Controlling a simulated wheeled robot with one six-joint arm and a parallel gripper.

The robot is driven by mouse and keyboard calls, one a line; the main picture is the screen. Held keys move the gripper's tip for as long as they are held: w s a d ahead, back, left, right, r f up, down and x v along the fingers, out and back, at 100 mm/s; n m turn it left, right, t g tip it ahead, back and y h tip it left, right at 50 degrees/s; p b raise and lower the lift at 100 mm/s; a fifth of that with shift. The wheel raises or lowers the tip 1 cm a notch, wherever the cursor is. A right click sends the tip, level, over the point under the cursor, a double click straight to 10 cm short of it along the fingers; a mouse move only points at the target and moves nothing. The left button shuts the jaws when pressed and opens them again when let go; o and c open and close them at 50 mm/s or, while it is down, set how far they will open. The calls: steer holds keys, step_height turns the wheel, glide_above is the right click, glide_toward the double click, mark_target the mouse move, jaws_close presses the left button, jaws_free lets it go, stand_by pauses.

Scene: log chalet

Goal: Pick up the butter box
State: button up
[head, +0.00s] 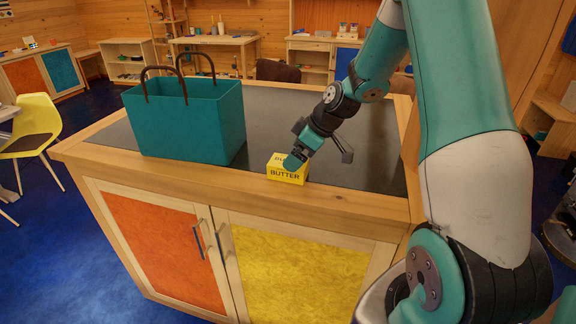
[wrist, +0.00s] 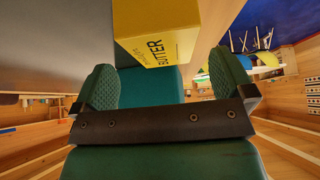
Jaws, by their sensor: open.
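The yellow butter box (head: 287,173) sits on the dark top of the counter near its front edge, with "BUTTER" on its front face. My gripper (head: 318,158) is just above and behind the box in the head view, and one finger hides part of the box's top. In the wrist view the box (wrist: 158,32) lies ahead of my gripper (wrist: 167,86), between the lines of its two green padded fingers. The fingers are apart with nothing held between them. I cannot tell whether a finger touches the box.
A teal bag (head: 190,118) with brown handles stands on the counter left of the box. The dark countertop (head: 270,108) is clear behind the box. The counter's wooden front edge (head: 220,176) runs close to the box. A dark chair back (head: 278,71) stands behind the counter.

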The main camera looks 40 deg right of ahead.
steer(key=p+x, duration=0.1)
steer(key=x, duration=0.3)
steer(key=shift+s+a+f+p, duration=0.1)
steer(key=shift+a+f+p, duration=0.1)
steer(key=shift+p, duration=0.2)
steer(key=shift+c, duration=0.3)
steer(key=shift+r, duration=0.1)
steer(key=c, duration=1.1)
steer(key=shift+r, duration=0.1)
